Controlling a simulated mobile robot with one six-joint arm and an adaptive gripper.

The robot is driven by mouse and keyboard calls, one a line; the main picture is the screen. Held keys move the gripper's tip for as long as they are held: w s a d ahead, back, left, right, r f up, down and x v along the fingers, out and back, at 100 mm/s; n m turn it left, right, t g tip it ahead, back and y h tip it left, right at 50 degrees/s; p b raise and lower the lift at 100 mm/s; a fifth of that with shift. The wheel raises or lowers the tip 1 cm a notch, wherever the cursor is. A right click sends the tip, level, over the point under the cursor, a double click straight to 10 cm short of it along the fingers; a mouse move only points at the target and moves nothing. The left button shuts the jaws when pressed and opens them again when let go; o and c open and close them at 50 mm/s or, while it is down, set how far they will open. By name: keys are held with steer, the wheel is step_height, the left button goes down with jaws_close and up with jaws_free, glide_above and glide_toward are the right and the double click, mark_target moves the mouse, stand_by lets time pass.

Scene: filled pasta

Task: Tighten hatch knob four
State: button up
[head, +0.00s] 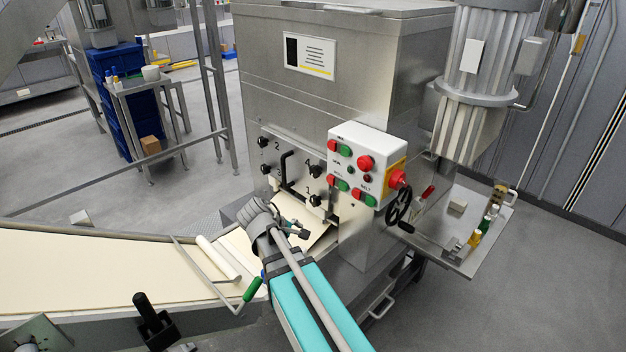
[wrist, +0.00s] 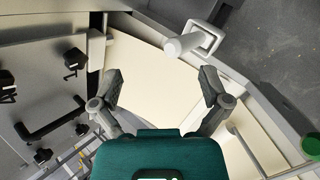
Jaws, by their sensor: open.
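The steel hatch plate (head: 288,158) is on the machine's front, with a black bar handle (head: 286,172) across it. It carries black knobs at the upper left (head: 263,142), lower left (head: 266,169), upper right (head: 316,171) and lower right (head: 315,200). A small "4" seems to stand by the right-hand knobs; I cannot tell which one it marks. My gripper (head: 298,230) is below and in front of the plate, apart from the knobs. In the wrist view my gripper (wrist: 161,88) is open and empty over pale dough; knobs (wrist: 75,60) and the handle (wrist: 50,122) lie left.
A white control box (head: 367,165) with red and green buttons and a black handwheel (head: 398,208) are right of the hatch. A side shelf (head: 450,235) holds small bottles.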

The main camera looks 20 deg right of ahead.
steer(key=w+d+r+n+t+h+b, duration=0.2)
steer(key=w+d+r+n+h+b, duration=0.1)
steer(key=w+n+h, duration=0.3)
steer(key=n+t+h+b, duration=0.3)
steer(key=n+h, duration=0.1)
steer(key=n, duration=0.4)
glide_toward(313, 173)
steer(key=a, duration=0.3)
steer(key=shift+s+d+r, duration=0.1)
steer(key=shift+s, duration=0.3)
steer(key=shift+d+m, duration=0.15)
steer(key=shift+m, duration=0.15)
steer(key=shift+f+x, duration=0.2)
steer(key=shift+x, duration=6.6)
steer(key=c, duration=1.1)
steer(key=shift+c, duration=0.2)
steer(key=shift+s, duration=0.1)
